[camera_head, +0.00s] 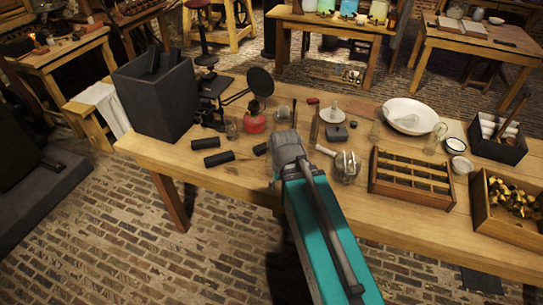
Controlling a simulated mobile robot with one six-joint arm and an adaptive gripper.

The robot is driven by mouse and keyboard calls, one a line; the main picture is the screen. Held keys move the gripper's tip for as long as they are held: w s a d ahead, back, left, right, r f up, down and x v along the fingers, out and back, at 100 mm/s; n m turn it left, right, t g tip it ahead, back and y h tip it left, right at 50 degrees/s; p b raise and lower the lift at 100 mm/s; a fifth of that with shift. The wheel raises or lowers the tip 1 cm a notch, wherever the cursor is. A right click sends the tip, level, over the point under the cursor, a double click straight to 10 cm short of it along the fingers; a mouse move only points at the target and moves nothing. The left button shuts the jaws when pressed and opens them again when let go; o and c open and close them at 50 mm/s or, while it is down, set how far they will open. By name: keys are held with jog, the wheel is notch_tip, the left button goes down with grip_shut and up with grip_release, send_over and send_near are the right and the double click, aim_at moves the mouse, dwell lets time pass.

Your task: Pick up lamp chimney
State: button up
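Several clear glass pieces stand on the wooden workbench (220,176). One is a faint upright glass (375,130) left of the white basin, another is a clear glass vessel (436,138) right of the basin, and a small one (232,128) stands beside the red burner. I cannot tell which of them is the lamp chimney. My teal arm reaches up from the bottom to the bench, ending in a grey joint at its front edge. My gripper's fingers cannot be made out, and the arm hides part of the bench.
A tall dark box (158,100), a red burner (255,122) and black cylinders (218,158) are on the left. The white basin (411,115), a divided wooden tray (410,181) and a box of brass pieces (514,203) crowd the right. A shiny round item (347,166) lies by the arm.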

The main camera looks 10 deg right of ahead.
jog(key=w+r+m+p, duration=0.7)
jog(key=w+r+p, duration=0.1)
jog(key=r+p, duration=0.2)
notch_tip(320, 180, up, 10)
jog(key=m+p, duration=0.9)
jog(key=p, duration=0.1)
send_over(271, 125)
jog(key=shift+s, duration=0.4)
jog(key=shift+w+r+m, duration=0.25)
jog(key=shift+w+m, duration=0.05)
jog(key=shift+m, duration=0.3)
jog(key=shift+f, duration=0.2)
notch_tip(271, 125, down, 8)
jog(key=b, duration=0.8)
jog(key=shift+f, duration=0.15)
jog(key=shift+f+b, duration=0.15)
jog(key=shift+b, duration=0.15)
jog(key=shift+w+a+f+b, duration=0.1)
jog(key=shift+a+f+b, duration=0.05)
jog(key=shift+f+b, duration=2.35)
